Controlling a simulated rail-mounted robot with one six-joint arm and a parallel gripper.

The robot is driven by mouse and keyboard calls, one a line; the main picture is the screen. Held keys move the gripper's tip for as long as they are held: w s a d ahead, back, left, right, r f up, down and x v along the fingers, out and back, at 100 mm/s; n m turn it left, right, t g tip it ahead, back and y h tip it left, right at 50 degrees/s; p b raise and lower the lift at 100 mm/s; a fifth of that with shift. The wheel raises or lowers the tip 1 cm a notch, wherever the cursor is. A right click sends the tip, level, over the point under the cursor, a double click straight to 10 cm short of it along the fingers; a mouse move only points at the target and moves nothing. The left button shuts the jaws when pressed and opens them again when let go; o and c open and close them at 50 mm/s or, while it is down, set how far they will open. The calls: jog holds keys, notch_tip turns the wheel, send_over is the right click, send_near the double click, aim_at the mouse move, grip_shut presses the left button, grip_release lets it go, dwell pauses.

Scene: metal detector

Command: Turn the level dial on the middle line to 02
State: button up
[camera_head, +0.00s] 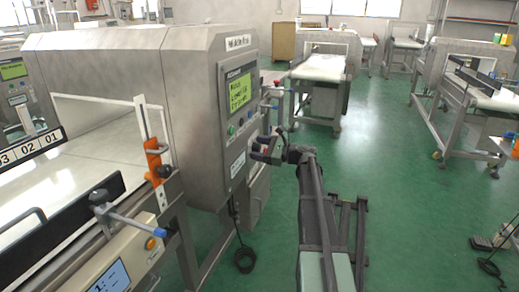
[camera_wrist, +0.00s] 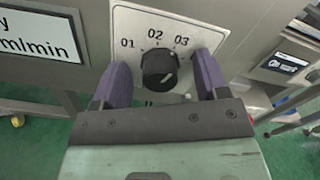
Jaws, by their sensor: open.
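The level dial (camera_wrist: 159,69) is a round black knob on a pale plate (camera_wrist: 122,25) marked 01, 02 and 03, left to right above it. A small light mark shows on the knob's lower right face; I cannot tell which number the dial is set to. My gripper (camera_wrist: 161,66) is open, with one purple finger on each side of the dial and a visible gap on both sides. In the head view, my gripper (camera_head: 265,150) is at the side of the grey metal detector cabinet (camera_head: 205,110); the dial cannot be made out there.
A green screen (camera_head: 238,91) and several buttons are on the cabinet face. A conveyor (camera_head: 75,170) with an orange clamp (camera_head: 153,160) is at left. More conveyor lines stand behind.

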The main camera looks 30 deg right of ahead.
jog(key=c, duration=0.9)
jog(key=shift+c, duration=0.2)
jog(key=shift+n, duration=0.3)
jog(key=n, duration=0.3)
jog(key=shift+n, duration=2.1)
jog(key=o, duration=0.9)
jog(key=shift+o, duration=0.2)
jog(key=shift+s, duration=0.1)
